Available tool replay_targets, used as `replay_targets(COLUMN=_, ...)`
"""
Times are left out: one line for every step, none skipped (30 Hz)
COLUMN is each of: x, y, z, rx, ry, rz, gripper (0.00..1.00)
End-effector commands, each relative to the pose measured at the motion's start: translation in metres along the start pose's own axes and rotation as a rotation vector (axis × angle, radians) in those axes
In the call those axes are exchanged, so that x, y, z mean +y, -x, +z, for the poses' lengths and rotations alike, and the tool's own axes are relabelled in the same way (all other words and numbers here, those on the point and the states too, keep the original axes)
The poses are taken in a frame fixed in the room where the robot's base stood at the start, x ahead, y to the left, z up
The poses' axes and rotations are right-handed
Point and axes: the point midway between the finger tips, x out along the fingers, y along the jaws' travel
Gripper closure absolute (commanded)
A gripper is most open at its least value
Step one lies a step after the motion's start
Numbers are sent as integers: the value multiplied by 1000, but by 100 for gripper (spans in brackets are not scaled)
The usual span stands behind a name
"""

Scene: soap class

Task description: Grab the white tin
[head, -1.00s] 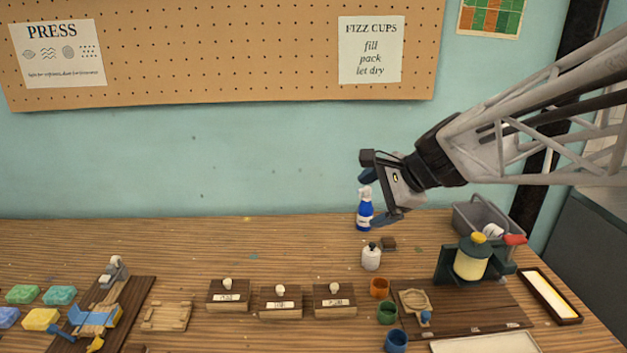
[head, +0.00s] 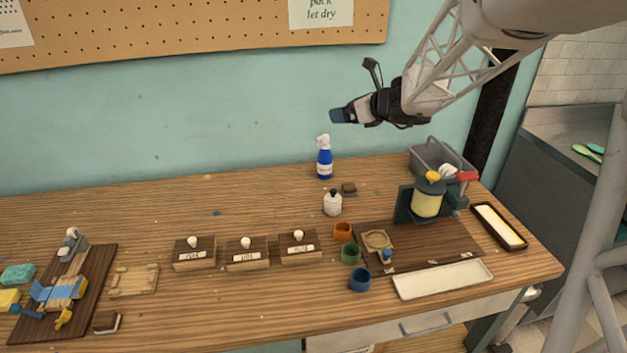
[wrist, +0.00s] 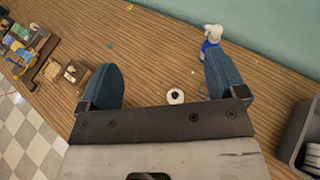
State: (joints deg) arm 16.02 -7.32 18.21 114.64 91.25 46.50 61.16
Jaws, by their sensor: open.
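A shallow white tray (head: 443,279), the thing that looks most like the white tin, lies at the right front of the wooden table, before the dark press board. I cannot make it out in the wrist view. My gripper (head: 338,115) hangs high above the back of the table, up and left of the tray and well apart from it. In the wrist view my gripper (wrist: 163,80) is open, with its two blue fingers wide apart and nothing between them touching.
A blue spray bottle (head: 324,158) and a white bottle (head: 332,203) stand below my gripper. Lidded wooden boxes (head: 246,256) stand left. The front table strip is mostly clear.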

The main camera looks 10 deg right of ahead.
Motion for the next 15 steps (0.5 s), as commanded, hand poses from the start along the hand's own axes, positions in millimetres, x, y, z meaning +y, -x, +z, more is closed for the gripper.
replay_targets(x=-5, y=-2, z=-1, rx=-5, ry=-21, rz=-8, gripper=10)
replay_targets(x=-5, y=-4, z=-6, rx=-5, ry=-24, rz=-7, gripper=10)
replay_targets(x=-4, y=-6, z=-12, rx=-4, ry=-22, rz=-6, gripper=10)
replay_targets(x=-4, y=-8, z=-17, rx=-4, ry=-22, rz=-6, gripper=10)
replay_targets(x=-4, y=-10, z=-21, rx=-4, ry=-21, rz=-6, gripper=10)
replay_targets(x=-3, y=-12, z=-27, rx=-4, ry=-20, rz=-6, gripper=10)
replay_targets(x=-3, y=-14, z=-32, rx=-4, ry=-21, rz=-6, gripper=10)
replay_targets(x=-3, y=-17, z=-37, rx=-3, ry=-20, rz=-5, gripper=10)
replay_targets(x=-3, y=-20, z=-44, rx=-3, ry=-21, rz=-5, gripper=10)
replay_targets(x=-3, y=-22, z=-50, rx=-4, ry=-20, rz=-5, gripper=10)
replay_targets(x=-3, y=-24, z=-55, rx=-3, ry=-21, rz=-5, gripper=10)
replay_targets(x=-3, y=-28, z=-66, rx=-2, ry=-21, rz=-4, gripper=10)
replay_targets(x=-2, y=-31, z=-72, rx=-3, ry=-22, rz=-4, gripper=10)
replay_targets(x=-2, y=-34, z=-79, rx=-2, ry=-20, rz=-4, gripper=10)
replay_targets(x=-2, y=-38, z=-89, rx=-3, ry=-21, rz=-4, gripper=10)
